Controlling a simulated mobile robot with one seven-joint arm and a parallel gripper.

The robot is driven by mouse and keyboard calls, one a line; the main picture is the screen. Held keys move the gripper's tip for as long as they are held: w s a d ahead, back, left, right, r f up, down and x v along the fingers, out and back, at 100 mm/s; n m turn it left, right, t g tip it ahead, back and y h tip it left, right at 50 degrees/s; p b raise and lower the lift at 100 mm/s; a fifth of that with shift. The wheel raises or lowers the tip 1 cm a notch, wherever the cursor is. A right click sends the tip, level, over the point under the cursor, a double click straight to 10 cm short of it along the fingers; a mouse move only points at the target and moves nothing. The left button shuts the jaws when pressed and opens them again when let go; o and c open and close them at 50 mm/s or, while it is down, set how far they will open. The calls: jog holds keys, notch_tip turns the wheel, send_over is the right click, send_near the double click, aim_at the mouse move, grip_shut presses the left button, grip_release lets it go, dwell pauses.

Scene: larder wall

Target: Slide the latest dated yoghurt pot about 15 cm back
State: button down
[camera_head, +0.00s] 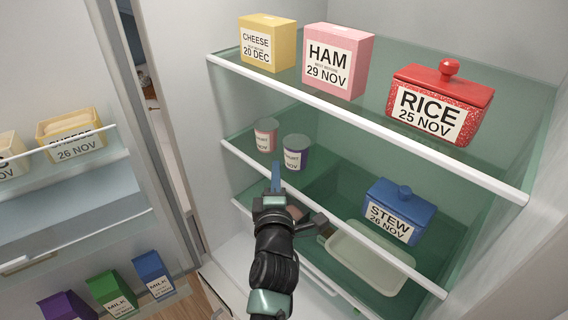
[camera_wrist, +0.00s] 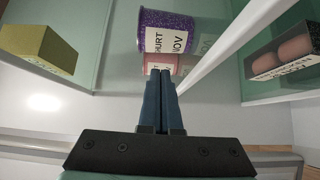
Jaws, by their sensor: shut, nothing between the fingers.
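A purple yoghurt pot (camera_head: 295,152) and a pink pot (camera_head: 265,135) stand side by side on the middle shelf. Their labels show NOV, but I cannot read the day numbers. In the wrist view the purple pot (camera_wrist: 167,30) shows a YOGHURT label, and the pink pot (camera_wrist: 161,63) is partly hidden by my fingertips. My gripper (camera_head: 276,168) is shut and empty, its blue fingers together, just in front of and below the pots. In the wrist view the fingertips (camera_wrist: 162,76) overlap the pink pot; I cannot tell whether they touch it.
A white shelf rim (camera_head: 330,221) runs in front of the pots. A blue stew box (camera_head: 398,212) stands right, near a pale tray (camera_head: 366,256). The upper shelf holds cheese (camera_head: 267,42), ham (camera_head: 338,60) and a red rice box (camera_head: 438,100). Green shelf shows behind the pots.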

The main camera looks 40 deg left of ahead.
aim_at(296, 160)
jog(key=shift+w+d, duration=0.1)
jog(key=shift+w, duration=1.1)
jog(key=b, duration=0.1)
jog(key=w+b, duration=0.1)
jog(key=b, duration=0.1)
jog(key=shift+w+f, duration=0.3)
jog(key=shift+w+d+b, duration=0.15)
jog(key=shift+w+b, duration=0.6)
jog(key=shift+b, duration=0.15)
jog(key=shift+w+r+b, duration=0.25)
jog(key=shift+w+b, duration=0.05)
jog(key=shift+w, duration=0.1)
